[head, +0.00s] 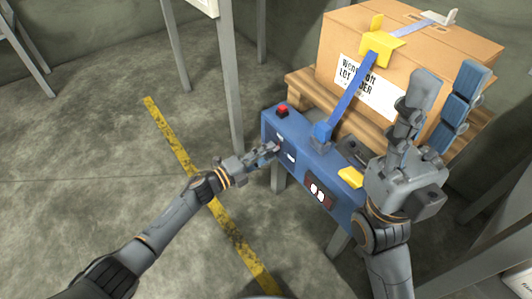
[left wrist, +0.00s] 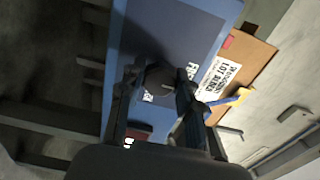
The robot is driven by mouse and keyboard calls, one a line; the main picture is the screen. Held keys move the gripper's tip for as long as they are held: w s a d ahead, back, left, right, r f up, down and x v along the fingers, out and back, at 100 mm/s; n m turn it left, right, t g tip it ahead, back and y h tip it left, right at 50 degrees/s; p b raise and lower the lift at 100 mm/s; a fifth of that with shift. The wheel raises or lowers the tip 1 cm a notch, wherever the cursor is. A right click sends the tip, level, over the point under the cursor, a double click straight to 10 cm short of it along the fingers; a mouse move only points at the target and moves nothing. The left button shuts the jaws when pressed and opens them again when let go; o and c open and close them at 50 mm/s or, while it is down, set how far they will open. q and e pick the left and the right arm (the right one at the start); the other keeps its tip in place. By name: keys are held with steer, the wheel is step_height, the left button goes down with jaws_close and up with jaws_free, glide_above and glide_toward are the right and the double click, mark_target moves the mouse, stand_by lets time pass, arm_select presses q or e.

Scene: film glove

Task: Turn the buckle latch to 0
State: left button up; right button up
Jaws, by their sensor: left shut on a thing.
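A dark round knob (left wrist: 160,80), which appears to be the latch, sits on the front of the blue console (head: 328,168). My left gripper (head: 272,149) reaches the console front from the left. In the left wrist view its two fingers (left wrist: 160,95) are on either side of the knob and shut on it. The fingers partly cover white labels beside the knob, so the setting cannot be read. In the head view the knob is hidden by the gripper. My right gripper (head: 448,82) is open and empty, raised at the right in front of the carton.
The console carries a red button (head: 282,110), a blue block (head: 321,132) with a blue strap, a yellow piece (head: 350,178) and a dark display (head: 318,192). A strapped carton (head: 480,50) stands on a wooden pallet behind. Open floor lies left, with a yellow line (head: 180,150).

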arm_select(q)
steer(key=o, duration=1.2)
steer(key=shift+c, duration=0.2)
steer(key=v, duration=1.2)
